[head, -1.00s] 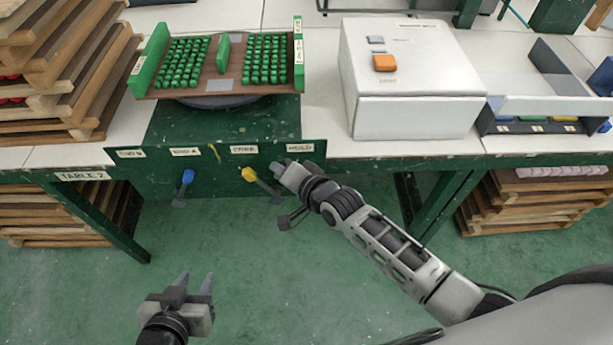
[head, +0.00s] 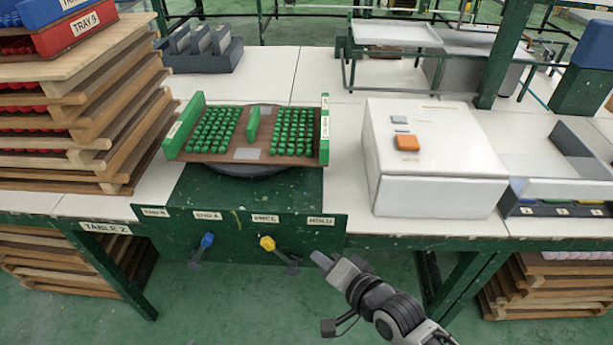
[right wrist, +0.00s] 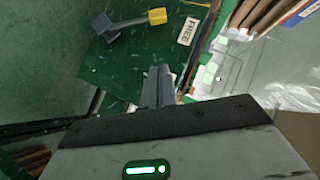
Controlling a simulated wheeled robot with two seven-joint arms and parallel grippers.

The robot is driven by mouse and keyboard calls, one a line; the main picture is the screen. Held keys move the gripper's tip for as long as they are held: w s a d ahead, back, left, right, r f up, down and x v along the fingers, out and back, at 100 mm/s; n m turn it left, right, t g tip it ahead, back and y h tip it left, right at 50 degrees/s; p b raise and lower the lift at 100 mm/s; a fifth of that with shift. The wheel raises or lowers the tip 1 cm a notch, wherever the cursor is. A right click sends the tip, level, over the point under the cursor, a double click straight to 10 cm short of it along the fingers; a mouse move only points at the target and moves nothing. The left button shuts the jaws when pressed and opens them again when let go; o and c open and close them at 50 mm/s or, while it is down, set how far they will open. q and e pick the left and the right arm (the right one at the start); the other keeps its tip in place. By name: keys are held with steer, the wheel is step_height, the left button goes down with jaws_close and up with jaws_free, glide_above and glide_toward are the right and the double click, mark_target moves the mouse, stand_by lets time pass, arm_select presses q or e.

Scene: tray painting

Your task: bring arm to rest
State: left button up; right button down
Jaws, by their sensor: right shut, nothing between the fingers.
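My right gripper (head: 326,262) is shut and empty. In the head view it is just in front of the green panel under the table, near the HOLD label and to the right of the yellow-knobbed lever (head: 268,243). In the right wrist view its closed fingers (right wrist: 156,88) point at the green panel, with the yellow-knobbed lever (right wrist: 157,17) at the upper left, apart from them. A blue-knobbed lever (head: 207,241) is farther left on the panel. My left gripper is out of view.
The tray of green pieces (head: 247,154) sits on a turntable above the panel. A white box with an orange button (head: 430,185) stands to its right. Stacked wooden trays (head: 62,170) stand at the left. The green floor before the table is clear.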

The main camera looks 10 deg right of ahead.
steer(key=s+d+f+n+g+h, duration=0.1)
steer(key=s+d+f+n+h, duration=0.1)
steer(key=s+n, duration=0.3)
steer(key=s+d+f+n+g+h, duration=0.1)
steer(key=s+d+f+n, duration=0.2)
steer(key=s, duration=0.5)
steer(key=shift+d+f+n+h, duration=0.2)
steer(key=shift+d+n+h, duration=0.2)
steer(key=shift+d+n, duration=0.45)
steer(key=shift+a, duration=0.2)
